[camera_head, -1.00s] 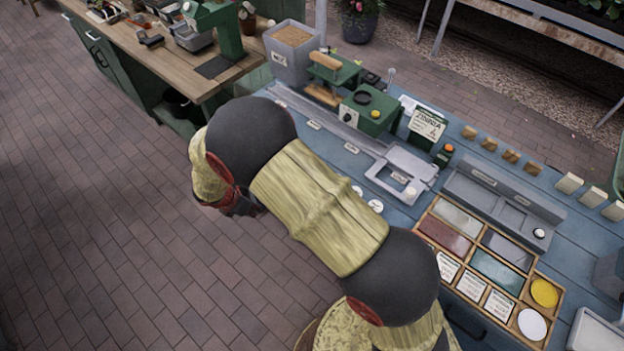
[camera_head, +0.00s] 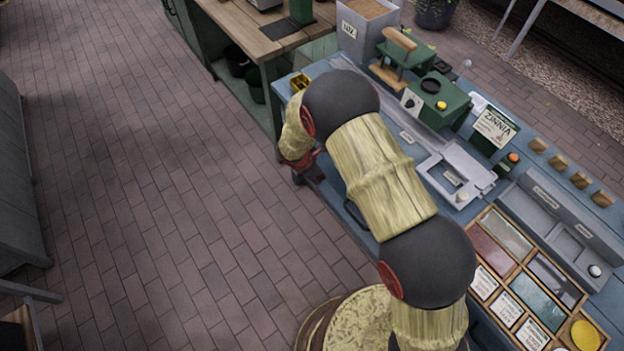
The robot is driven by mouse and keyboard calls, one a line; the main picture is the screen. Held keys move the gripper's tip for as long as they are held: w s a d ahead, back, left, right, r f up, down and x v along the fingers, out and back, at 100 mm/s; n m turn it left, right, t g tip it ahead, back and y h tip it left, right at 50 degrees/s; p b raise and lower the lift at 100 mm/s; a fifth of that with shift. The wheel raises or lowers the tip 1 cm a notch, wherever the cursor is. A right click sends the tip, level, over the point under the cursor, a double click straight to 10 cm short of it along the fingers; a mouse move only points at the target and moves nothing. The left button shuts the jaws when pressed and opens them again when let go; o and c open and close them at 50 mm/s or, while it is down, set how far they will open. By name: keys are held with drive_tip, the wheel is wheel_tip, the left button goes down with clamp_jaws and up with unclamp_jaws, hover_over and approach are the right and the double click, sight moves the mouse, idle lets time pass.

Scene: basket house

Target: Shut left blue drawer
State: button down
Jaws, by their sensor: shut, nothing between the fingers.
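The blue bench (camera_head: 325,66) runs from the upper middle to the lower right. A dark curved handle (camera_head: 355,214) shows on its blue front, beside my arm. I cannot tell for sure which drawer it belongs to. The left drawer's front is mostly hidden behind my arm, and how far it stands out cannot be told. My gripper (camera_head: 307,168) is shut and empty, low at the bench's left front edge and partly hidden by my wrist. Whether it touches the drawer front is not clear.
A wooden-topped bench (camera_head: 262,42) stands behind to the left. Seed trays (camera_head: 515,232), a green box with a dial (camera_head: 437,103) and a grey bin (camera_head: 366,30) crowd the blue bench. A grey cabinet (camera_head: 15,180) is at far left. The brick floor (camera_head: 160,200) between is clear.

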drive_tip(key=shift+w+d, duration=0.45)
drive_tip(key=shift+d, duration=0.4)
drive_tip(key=w+d, duration=0.1)
drive_tip(key=d, duration=0.1)
drive_tip(key=w+d, duration=0.2)
drive_tip(key=shift+p, duration=0.35)
drive_tip(key=s+a+r+p, duration=0.3)
drive_tip(key=a+r, duration=0.3)
drive_tip(key=r, duration=0.3)
drive_tip(key=shift+s+a+r, duration=0.15)
drive_tip(key=shift+s+a, duration=0.1)
drive_tip(key=shift+s, duration=0.6)
